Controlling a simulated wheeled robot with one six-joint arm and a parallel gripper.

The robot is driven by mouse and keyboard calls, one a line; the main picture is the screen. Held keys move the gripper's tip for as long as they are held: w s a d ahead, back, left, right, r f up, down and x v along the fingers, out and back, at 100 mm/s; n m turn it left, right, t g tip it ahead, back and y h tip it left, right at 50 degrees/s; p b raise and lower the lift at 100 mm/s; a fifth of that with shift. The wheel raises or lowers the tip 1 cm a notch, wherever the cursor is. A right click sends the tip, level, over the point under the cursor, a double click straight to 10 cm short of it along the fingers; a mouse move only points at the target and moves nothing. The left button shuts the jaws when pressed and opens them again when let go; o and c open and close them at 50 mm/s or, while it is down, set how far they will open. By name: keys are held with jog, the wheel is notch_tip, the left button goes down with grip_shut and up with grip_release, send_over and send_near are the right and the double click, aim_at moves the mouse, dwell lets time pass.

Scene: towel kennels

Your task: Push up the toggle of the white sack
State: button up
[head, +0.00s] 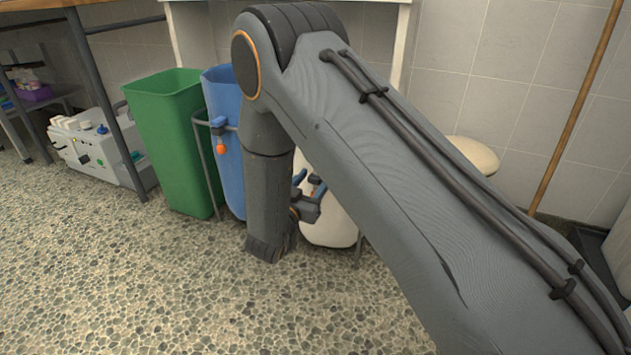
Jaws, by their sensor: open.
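The white sack (333,225) stands on the floor beside the blue sack, largely hidden behind my arm. Its lower front shows to the right of my wrist. I cannot make out its toggle; my arm or gripper may cover it. My gripper (309,183) is small in view in front of the white sack, with two blue-tipped fingers apart and nothing seen between them. I cannot tell whether it touches the sack.
A blue sack (224,100) with a blue clip and orange ball (220,149) hangs left of my arm, next to a green bin (168,130). A white machine (95,150) sits under a table. A wooden pole (575,110) leans at right. The pebbled floor in front is clear.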

aim_at(315, 175)
jog(key=shift+w+d, duration=0.25)
jog(key=shift+w, duration=0.35)
grip_shut()
jog(key=shift+r, duration=0.2)
notch_tip(315, 175, up, 8)
jog(key=p, duration=0.7)
dwell(0.3)
grip_release()
